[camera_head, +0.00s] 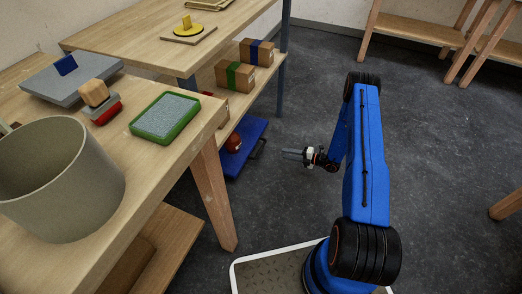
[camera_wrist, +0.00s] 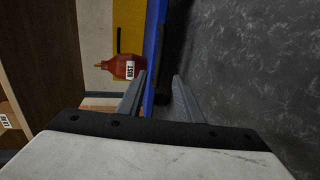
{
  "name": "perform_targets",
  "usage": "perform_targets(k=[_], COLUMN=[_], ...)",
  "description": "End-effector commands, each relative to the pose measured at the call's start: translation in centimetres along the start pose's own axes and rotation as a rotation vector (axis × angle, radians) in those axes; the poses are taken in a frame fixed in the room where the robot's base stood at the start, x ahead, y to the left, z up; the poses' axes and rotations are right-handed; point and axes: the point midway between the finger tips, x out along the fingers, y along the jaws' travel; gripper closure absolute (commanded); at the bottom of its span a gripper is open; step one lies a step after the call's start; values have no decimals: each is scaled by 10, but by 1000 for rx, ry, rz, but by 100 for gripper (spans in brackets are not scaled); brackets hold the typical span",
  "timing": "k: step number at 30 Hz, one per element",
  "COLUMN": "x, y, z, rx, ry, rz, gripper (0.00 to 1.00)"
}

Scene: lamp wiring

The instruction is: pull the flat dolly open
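The flat dolly (camera_head: 250,140) is a low blue platform on the floor, partly under the wooden shelf table. A dark handle (camera_head: 258,148) shows at its right edge. A red bottle (camera_head: 234,142) stands on it. My gripper (camera_head: 287,154) is low over the floor, just right of the handle and apart from it, pointing left. In the wrist view, my gripper's two fingers (camera_wrist: 160,92) are spread with a gap between them. The dolly's blue edge (camera_wrist: 152,40) and the red labelled bottle (camera_wrist: 127,67) lie ahead and left of the fingers.
A table leg (camera_head: 213,190) stands left of the dolly. Cardboard boxes (camera_head: 235,76) sit on the shelf above it. The near table holds a grey bin (camera_head: 60,180) and a green-rimmed tray (camera_head: 165,117). Dark floor (camera_head: 440,130) to the right is clear.

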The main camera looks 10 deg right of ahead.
Motion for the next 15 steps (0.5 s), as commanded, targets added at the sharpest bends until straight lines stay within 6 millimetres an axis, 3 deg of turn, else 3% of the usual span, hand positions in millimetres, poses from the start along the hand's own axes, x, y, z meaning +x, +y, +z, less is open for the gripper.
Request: perform_targets(k=[15], x=[81], y=[0], z=[-1], rx=[-2], ry=[4], rz=[1], gripper=[67])
